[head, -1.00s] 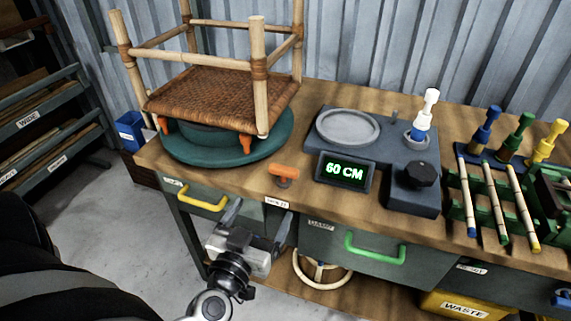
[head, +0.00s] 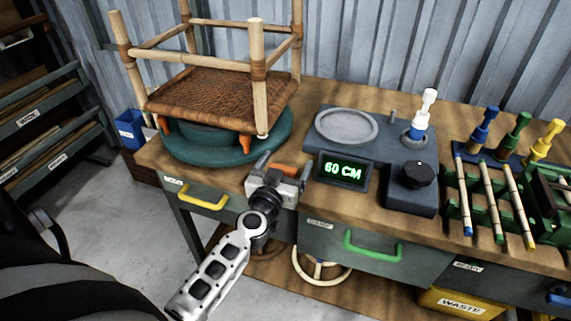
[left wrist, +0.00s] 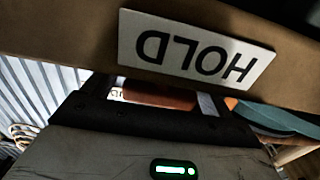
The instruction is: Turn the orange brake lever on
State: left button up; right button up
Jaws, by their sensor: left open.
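The orange brake lever (head: 286,170) sits at the front edge of the bench, in front of the turntable (head: 185,152), and is partly hidden by my left gripper. My left gripper (head: 284,167) is open, with one finger on each side of the lever. In the left wrist view the orange lever (left wrist: 160,94) shows between the two fingers of the gripper (left wrist: 158,98). Whether the fingers touch it cannot be told. A white HOLD label (left wrist: 195,47) is close in front of the wrist camera, upside down. My right gripper is not in view.
A rattan stool frame (head: 205,95) stands on the turntable. Right of the lever are a 60 CM display (head: 343,170) and a black knob (head: 419,174). Yellow (head: 203,198) and green (head: 372,247) drawer handles stick out below the bench edge.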

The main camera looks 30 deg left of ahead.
pick_arm(q)
jog(key=c, duration=1)
